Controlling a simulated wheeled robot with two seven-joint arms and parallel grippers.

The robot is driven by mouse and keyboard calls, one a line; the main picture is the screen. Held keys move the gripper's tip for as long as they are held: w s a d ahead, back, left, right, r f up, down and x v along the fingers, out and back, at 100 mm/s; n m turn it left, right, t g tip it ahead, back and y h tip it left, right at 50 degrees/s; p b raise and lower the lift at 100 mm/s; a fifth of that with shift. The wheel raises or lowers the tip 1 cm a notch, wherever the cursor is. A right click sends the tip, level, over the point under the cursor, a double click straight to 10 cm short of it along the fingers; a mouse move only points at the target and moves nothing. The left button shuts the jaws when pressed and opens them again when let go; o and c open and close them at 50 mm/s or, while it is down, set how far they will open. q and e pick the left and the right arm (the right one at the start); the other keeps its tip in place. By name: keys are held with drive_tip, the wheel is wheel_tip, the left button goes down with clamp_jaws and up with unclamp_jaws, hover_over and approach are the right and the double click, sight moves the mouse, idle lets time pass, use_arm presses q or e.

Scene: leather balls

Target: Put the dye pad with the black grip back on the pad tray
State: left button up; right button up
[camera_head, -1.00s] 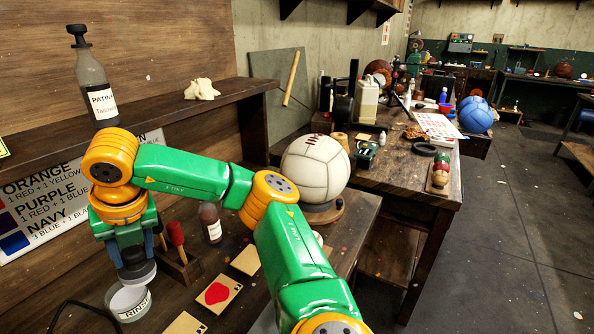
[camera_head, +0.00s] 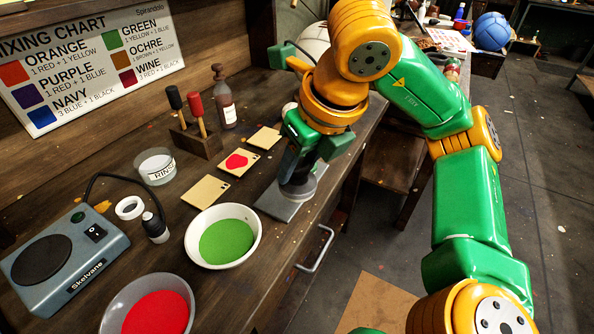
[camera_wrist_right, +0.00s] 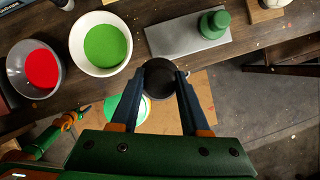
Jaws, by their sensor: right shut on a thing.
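My right gripper (camera_head: 300,165) is shut on the dye pad with the black grip; in the right wrist view the dark round pad (camera_wrist_right: 158,80) sits between its fingertips. In the wrist view the pad appears beside the tray's near edge (camera_wrist_right: 175,38). A green-gripped pad (camera_wrist_right: 214,23) stands on the tray's right part.
A bowl of green dye (camera_head: 226,240) and a bowl of red dye (camera_head: 155,312) stand left of the tray. Swatch cards (camera_head: 205,191), a rinse bowl (camera_head: 156,165) and a hotplate (camera_head: 65,258) lie beyond. The bench's front edge is close to the tray.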

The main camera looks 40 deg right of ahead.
drive_tip(key=w+f, duration=0.2)
drive_tip(key=f, duration=0.1)
drive_tip(key=w+d+f+p, duration=0.1)
drive_tip(key=w+f, duration=0.2)
drive_tip(key=f, duration=0.1)
drive_tip(key=w+d+f, duration=0.1)
drive_tip(key=w+f, duration=0.2)
drive_tip(key=shift+w+d+f, duration=0.1)
drive_tip(key=shift+w+f, duration=0.1)
drive_tip(key=shift+f, duration=0.25)
drive_tip(key=o, duration=0.7)
drive_tip(key=shift+s, duration=0.1)
use_arm(q)
drive_tip(key=shift+r, duration=0.1)
use_arm(e)
drive_tip(key=o, duration=0.5)
drive_tip(key=shift+r, duration=0.2)
use_arm(q)
drive_tip(key=shift+r+p, duration=0.35)
drive_tip(key=shift+r, duration=0.05)
use_arm(e)
drive_tip(key=v, duration=1.2)
